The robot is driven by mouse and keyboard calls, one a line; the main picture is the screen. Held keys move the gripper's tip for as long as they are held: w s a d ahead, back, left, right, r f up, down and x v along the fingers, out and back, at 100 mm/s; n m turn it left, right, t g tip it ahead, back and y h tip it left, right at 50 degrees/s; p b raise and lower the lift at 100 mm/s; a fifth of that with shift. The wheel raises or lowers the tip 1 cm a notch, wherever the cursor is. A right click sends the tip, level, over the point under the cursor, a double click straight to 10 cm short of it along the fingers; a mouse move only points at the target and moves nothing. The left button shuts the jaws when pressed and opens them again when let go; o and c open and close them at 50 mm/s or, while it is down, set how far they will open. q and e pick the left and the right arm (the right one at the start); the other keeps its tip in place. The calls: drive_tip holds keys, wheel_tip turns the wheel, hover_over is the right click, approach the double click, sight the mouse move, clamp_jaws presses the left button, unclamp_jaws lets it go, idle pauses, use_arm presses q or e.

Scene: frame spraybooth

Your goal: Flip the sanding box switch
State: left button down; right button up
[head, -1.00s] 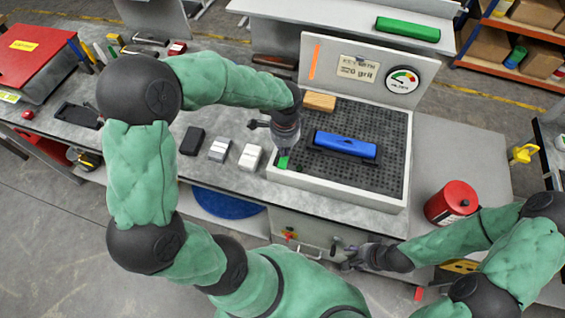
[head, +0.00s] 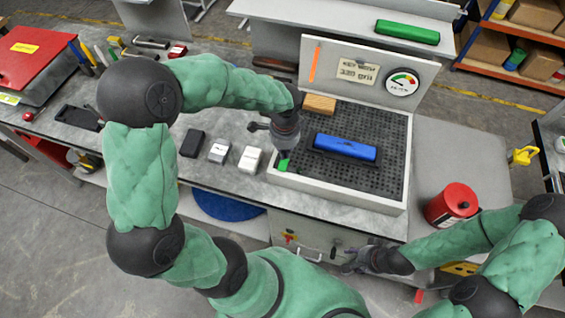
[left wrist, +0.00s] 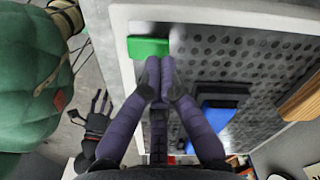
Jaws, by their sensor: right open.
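The sanding box (head: 345,193) is a pale tray with a dark perforated top and a back panel carrying a gauge. A small green block, possibly the switch (head: 284,164), sits at its front left corner; it also shows in the left wrist view (left wrist: 148,47). My left gripper (head: 284,150) points down at this block. In the left wrist view its fingers (left wrist: 155,75) come together at the block's near edge, apparently touching it, with nothing seen between them. My right gripper (head: 362,261) is open and empty, low in front of the bench.
A blue block (head: 345,146) and a wooden block (head: 319,103) lie on the perforated top. Several small blocks, including a white one (head: 250,159), stand left of the box. A red can (head: 452,204) stands to the right. A drawer front with a handle (head: 305,254) is below.

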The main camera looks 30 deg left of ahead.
use_arm(q)
drive_tip(key=shift+f+b, duration=0.85)
drive_tip(key=shift+f, duration=0.4)
idle(1.1)
drive_tip(key=shift+s, duration=0.1)
drive_tip(key=shift+r+p, duration=2.9)
drive_tip(key=shift+r, duration=0.7)
drive_tip(key=shift+f, duration=0.1)
